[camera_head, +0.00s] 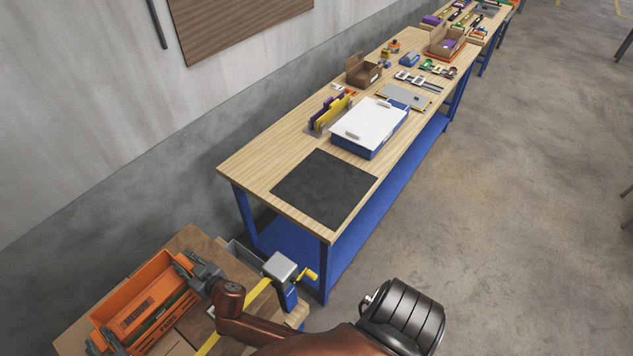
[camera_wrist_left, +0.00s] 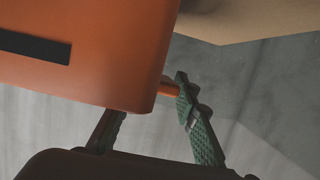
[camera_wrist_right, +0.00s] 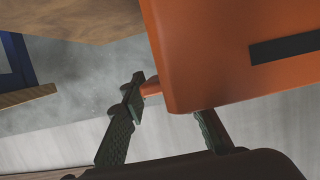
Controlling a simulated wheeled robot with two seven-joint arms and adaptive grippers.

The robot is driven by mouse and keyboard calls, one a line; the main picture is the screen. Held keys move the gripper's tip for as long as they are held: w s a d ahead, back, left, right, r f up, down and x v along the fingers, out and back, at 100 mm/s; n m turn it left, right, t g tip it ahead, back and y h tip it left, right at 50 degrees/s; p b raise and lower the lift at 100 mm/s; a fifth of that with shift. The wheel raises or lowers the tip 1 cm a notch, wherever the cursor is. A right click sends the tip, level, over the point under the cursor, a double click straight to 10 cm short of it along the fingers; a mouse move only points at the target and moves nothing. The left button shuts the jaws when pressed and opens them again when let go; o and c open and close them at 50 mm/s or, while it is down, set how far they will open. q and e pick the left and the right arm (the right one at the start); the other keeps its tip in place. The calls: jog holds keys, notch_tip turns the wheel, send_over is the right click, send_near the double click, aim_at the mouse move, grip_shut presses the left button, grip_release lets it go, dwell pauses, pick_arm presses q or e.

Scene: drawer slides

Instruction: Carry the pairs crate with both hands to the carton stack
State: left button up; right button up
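In the left wrist view, the green fingers (camera_wrist_left: 155,100) hold an orange end tab (camera_wrist_left: 169,89). In the right wrist view, the fingers (camera_wrist_right: 165,100) hold the other tab (camera_wrist_right: 151,87). The crate wall hides one fingertip in each.
A metal device with a yellow handle (camera_head: 281,269) stands right of the cartons. Beyond is a long workbench (camera_head: 240,163) with blue legs, a dark mat (camera_head: 324,188), a blue box with white lid (camera_head: 369,121) and smaller boxes.

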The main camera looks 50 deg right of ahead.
pick_arm(q)
jog(key=shift+o, duration=1)
pick_arm(e)
jog(key=shift+o, duration=0.4)
pick_arm(q)
jog(key=o, duration=0.5)
jog(key=shift+c, duration=0.2)
jog(key=shift+s+f, duration=0.1)
jog(key=shift+f, duration=0.1)
jog(key=shift+c, duration=0.7)
pick_arm(e)
jog(key=shift+s+f, duration=0.1)
jog(key=shift+f, duration=0.1)
pick_arm(q)
jog(key=shift+r, duration=0.1)
jog(key=c, duration=0.3)
pick_arm(e)
jog(key=shift+r, duration=0.1)
jog(key=shift+o, duration=0.7)
